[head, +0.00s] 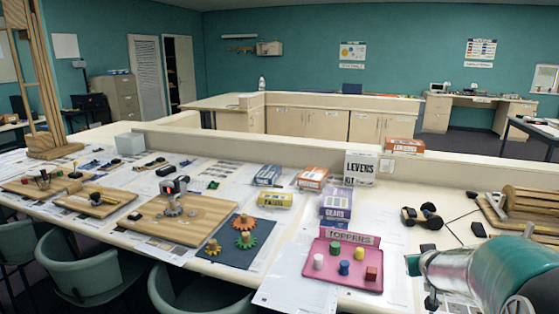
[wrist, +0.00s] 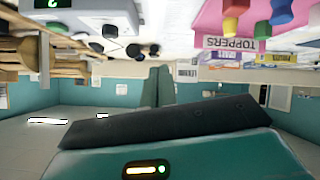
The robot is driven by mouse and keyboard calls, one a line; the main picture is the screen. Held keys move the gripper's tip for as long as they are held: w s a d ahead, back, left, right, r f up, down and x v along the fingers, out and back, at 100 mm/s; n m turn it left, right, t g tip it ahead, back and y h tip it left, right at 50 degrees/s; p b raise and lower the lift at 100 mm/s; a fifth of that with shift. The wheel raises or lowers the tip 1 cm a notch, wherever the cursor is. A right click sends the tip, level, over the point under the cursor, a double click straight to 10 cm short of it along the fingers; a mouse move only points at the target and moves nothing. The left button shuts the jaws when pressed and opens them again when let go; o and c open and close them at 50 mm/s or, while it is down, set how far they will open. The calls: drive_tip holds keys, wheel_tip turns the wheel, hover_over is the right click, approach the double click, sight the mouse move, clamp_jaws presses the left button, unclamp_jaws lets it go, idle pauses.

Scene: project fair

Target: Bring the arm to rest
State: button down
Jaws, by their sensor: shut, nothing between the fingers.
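My gripper (wrist: 158,74) shows in the wrist view, which is upside down. Its two dark teal fingers stand side by side above a dark grey bar, shut and with nothing between them. They point out into the room with open air beyond. In the head view my teal and silver arm (head: 487,268) is at the lower right, over the table's near edge, to the right of the pink toppers tray (head: 318,279). I cannot make out the fingers in the head view. The tray also shows at the upper right of the wrist view (wrist: 272,33).
The long white table (head: 398,240) holds wooden boards, gears on a dark mat (head: 231,262), several boxes and black headphones (head: 421,216). A wooden roller model (head: 530,208) stands at right. A grey meter (wrist: 100,22) shows in the wrist view. Chairs (head: 92,268) line the near left.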

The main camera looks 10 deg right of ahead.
drive_tip(key=s+a+r+g+y, duration=0.1)
drive_tip(key=s+a, duration=0.3)
drive_tip(key=a, duration=0.5)
drive_tip(key=s+a+r+n+y, duration=0.1)
drive_tip(key=s+a+r, duration=0.2)
drive_tip(key=a, duration=0.6)
drive_tip(key=s+a+r+n+g+y, duration=0.1)
drive_tip(key=s+a+r, duration=0.1)
drive_tip(key=s+a, duration=0.3)
drive_tip(key=a, duration=0.4)
drive_tip(key=shift+s+g, duration=0.2)
drive_tip(key=shift+g, duration=0.1)
drive_tip(key=c, duration=2)
unclamp_jaws()
drive_tip(key=s+a+y, duration=0.1)
drive_tip(key=s+a, duration=0.1)
drive_tip(key=s+a+y, duration=0.1)
drive_tip(key=s+a, duration=0.1)
drive_tip(key=s, duration=0.1)
drive_tip(key=s+a+n+g, duration=0.1)
drive_tip(key=s+a, duration=0.1)
drive_tip(key=a, duration=0.1)
drive_tip(key=shift+s+f+y, duration=0.3)
drive_tip(key=shift+y, duration=0.1)
drive_tip(key=o, duration=0.7)
drive_tip(key=shift+s+a, duration=0.1)
drive_tip(key=shift+s, duration=0.05)
